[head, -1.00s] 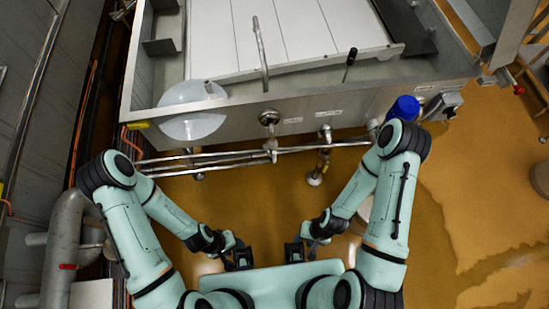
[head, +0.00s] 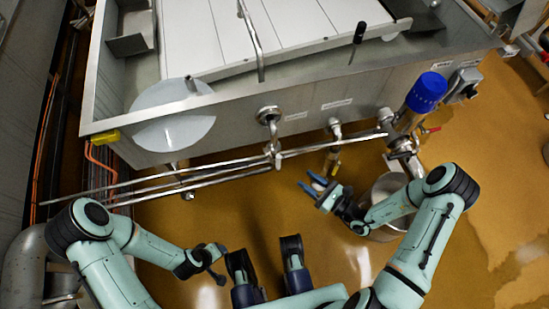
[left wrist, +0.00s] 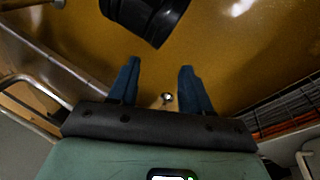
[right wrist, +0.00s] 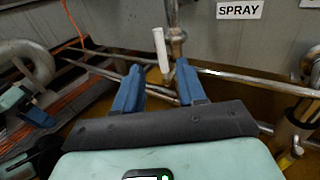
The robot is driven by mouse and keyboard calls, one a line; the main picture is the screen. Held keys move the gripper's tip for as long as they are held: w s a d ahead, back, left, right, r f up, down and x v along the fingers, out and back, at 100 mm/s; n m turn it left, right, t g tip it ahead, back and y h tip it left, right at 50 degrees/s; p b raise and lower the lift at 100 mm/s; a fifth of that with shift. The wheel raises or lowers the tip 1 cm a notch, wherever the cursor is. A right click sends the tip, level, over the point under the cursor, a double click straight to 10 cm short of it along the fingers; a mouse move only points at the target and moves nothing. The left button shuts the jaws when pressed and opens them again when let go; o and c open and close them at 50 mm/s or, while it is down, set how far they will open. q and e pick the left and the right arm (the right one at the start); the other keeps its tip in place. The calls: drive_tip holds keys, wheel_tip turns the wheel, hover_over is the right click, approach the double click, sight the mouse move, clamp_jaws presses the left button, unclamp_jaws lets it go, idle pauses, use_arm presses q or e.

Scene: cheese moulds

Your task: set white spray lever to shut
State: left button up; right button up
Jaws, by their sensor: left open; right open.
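The white spray lever (right wrist: 160,48) shows in the right wrist view, on a vertical metal pipe left of the SPRAY label (right wrist: 239,9). It stands nearly upright, roughly along the pipe. In the head view its pipe (head: 272,148) hangs from the vat front, but the lever is too small to make out. My right gripper (head: 309,185) is open and empty, below and to the right of that pipe. In its wrist view the lever lies ahead, between the fingertip lines and apart from them. My left gripper (left wrist: 158,80) is open and empty over the floor.
Horizontal metal pipes (head: 225,172) run along the vat (head: 230,95). A yellow-handled valve (head: 331,163) hangs to the right of the spray pipe. A blue-capped unit (head: 427,92) and a metal bucket (head: 383,222) stand farther right.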

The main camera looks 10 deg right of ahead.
sight(280, 160)
use_arm(q)
drive_tip(key=shift+t+y, duration=0.3)
drive_tip(key=shift+t, duration=0.2)
drive_tip(key=w+a+f+b, duration=0.2)
drive_tip(key=w, duration=0.1)
drive_tip(key=shift+w+f, duration=0.3)
drive_tip(key=shift+f, duration=0.1)
use_arm(e)
drive_tip(key=x, duration=1.3)
drive_tip(key=shift+a+r, duration=0.1)
clamp_jaws()
